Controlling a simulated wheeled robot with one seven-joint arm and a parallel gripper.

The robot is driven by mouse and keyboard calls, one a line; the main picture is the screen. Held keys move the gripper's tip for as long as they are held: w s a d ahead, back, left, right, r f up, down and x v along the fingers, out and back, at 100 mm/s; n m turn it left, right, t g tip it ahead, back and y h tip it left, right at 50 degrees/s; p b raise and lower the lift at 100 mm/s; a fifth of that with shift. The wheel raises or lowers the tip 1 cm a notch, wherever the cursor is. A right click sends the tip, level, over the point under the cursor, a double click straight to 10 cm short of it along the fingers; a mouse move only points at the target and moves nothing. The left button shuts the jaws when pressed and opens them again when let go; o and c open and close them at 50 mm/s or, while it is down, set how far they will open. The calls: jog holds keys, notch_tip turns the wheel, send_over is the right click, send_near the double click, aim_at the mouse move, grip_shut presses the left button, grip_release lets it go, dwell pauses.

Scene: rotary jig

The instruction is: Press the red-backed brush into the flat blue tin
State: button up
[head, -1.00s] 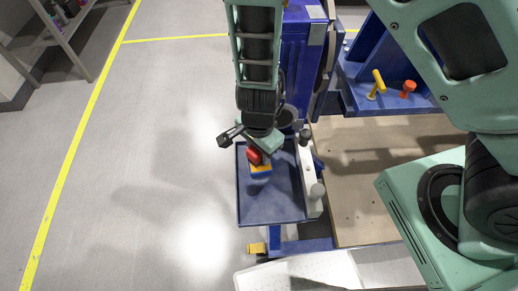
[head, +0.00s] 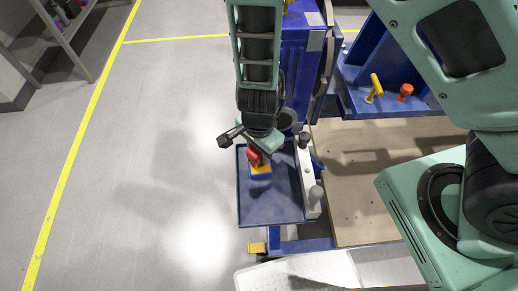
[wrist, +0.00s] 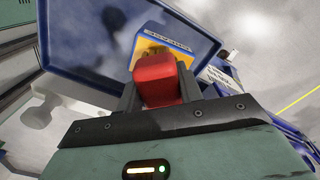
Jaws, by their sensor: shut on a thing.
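A flat tin with a blue rim and yellow-orange surface (head: 261,170) sits in the upper part of the blue tray (head: 270,207), right by the brush. In the wrist view the tin (wrist: 182,45) lies just beyond the bristles. The brush hides part of it, and I cannot tell whether they touch.
A light rail with grey knobs (head: 316,192) borders the tray's right side. A wooden board (head: 370,195) lies further right. A yellow handle (head: 375,88) and an orange-red knob (head: 405,92) stand on the blue frame. The floor to the left is open.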

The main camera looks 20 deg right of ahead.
jog(key=shift+r+p, duration=2.65)
jog(key=shift+r, duration=0.25)
jog(key=shift+f, duration=0.1)
